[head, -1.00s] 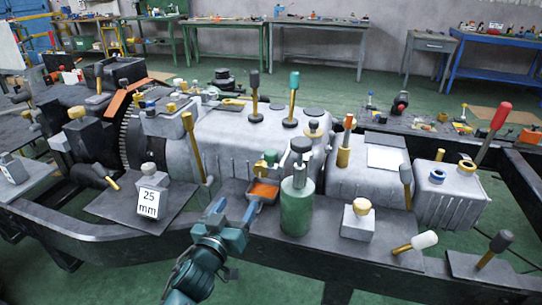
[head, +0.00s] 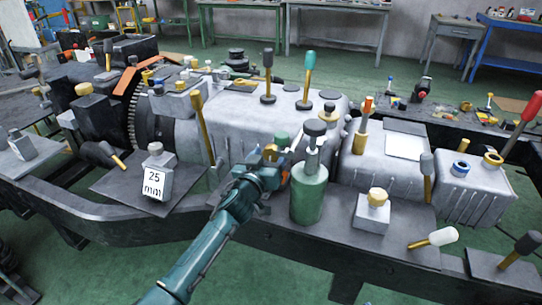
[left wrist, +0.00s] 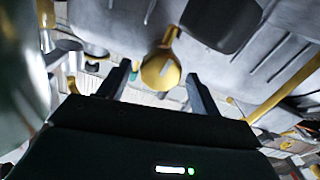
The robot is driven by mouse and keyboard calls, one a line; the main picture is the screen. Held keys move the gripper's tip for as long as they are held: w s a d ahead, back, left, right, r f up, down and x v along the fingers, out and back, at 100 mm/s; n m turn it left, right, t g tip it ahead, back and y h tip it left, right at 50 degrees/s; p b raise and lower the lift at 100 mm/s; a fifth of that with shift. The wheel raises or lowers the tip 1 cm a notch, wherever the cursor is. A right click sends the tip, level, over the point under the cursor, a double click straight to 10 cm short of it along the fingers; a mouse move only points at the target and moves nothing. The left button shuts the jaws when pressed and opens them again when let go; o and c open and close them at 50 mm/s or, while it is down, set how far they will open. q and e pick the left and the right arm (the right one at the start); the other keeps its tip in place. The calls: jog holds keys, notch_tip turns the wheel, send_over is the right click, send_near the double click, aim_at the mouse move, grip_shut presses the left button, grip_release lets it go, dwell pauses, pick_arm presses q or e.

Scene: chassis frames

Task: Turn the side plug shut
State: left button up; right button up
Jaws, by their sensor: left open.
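A round brass piece, which looks like the side plug (left wrist: 160,70), shows in the left wrist view with a short brass bar at its top. It lies between the two fingers of my left gripper (left wrist: 157,76), which are open with a gap on either side. In the head view my left gripper (head: 273,166) is at the near side of the grey casing (head: 235,125), just left of the green bottle (head: 308,197). A brass part (head: 270,152) shows at its tip; most of the plug area is hidden by the gripper. My right gripper is out of view.
The green bottle stands close to the right of the gripper. A grey block marked 25 mm (head: 157,175) sits to the left. A brass-topped lever (head: 203,125) rises near the arm. A grey block with a brass knob (head: 372,212) stands farther right.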

pick_arm(q)
jog(key=shift+w+d, duration=0.25)
jog(key=shift+w, duration=0.45)
jog(key=shift+c, duration=0.2)
jog(key=c, duration=0.9)
jog(key=shift+c, duration=0.2)
jog(key=shift+m, duration=0.3)
jog(key=shift+d+m, duration=0.15)
jog(key=shift+m, duration=2.95)
jog(key=o, duration=1)
jog(key=shift+s, duration=0.1)
